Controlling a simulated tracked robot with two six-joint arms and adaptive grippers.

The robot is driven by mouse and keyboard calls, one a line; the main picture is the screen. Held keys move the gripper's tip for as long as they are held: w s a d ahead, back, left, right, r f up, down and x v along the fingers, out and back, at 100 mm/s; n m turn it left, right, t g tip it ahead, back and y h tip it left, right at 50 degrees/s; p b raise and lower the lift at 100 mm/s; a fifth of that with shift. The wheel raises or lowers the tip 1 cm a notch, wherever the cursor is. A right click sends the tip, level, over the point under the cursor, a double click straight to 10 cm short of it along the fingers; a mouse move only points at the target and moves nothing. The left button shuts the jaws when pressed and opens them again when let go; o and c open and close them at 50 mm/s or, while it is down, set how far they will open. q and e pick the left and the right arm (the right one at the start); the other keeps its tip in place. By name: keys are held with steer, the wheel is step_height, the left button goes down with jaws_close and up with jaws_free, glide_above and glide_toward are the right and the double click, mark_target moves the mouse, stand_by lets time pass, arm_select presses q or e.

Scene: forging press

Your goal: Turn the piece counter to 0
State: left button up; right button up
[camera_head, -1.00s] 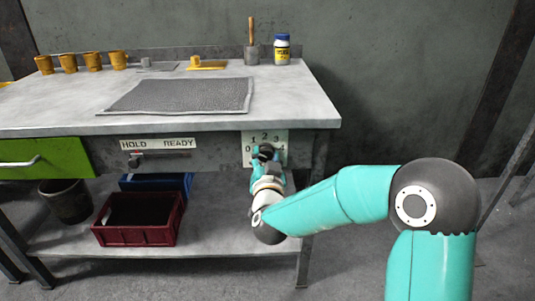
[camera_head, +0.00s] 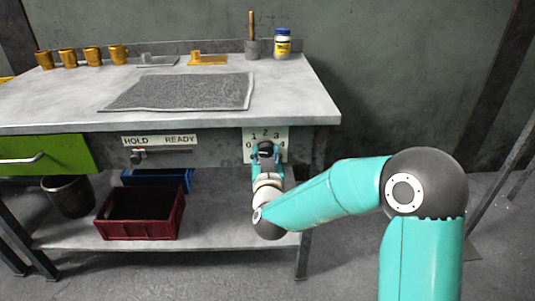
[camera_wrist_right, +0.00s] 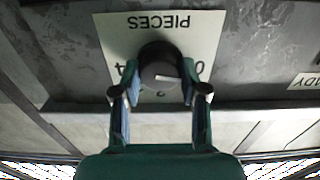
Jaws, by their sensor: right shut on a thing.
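The piece counter is a dark round knob (camera_wrist_right: 160,66) on a white plate (camera_head: 248,134) on the bench front, numbered 0 to 4. The wrist view shows the plate (camera_wrist_right: 110,24) upside down, with "PIECES" readable. The knob's white mark points roughly toward the 0 side; its exact setting is hard to tell. My right gripper (camera_head: 265,150) is shut on the knob, a finger on each side; it also shows in the right wrist view (camera_wrist_right: 160,92). My left gripper is not in view.
A HOLD/READY slide lever (camera_head: 138,156) sits left of the counter under the bench top (camera_head: 60,107). A green drawer (camera_head: 60,156) is further left. A red crate (camera_head: 140,229), blue bin (camera_head: 178,180) and dark bucket (camera_head: 68,197) stand below. Cups and a bottle (camera_head: 282,45) stand at the back.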

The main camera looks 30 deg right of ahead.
steer(key=o, duration=1)
steer(key=shift+d+f, duration=0.1)
steer(key=shift+f, duration=0.3)
steer(key=shift+c, duration=0.2)
steer(key=shift+o, duration=0.9)
steer(key=shift+r, duration=0.2)
steer(key=v, duration=1.2)
steer(key=shift+f, duration=0.1)
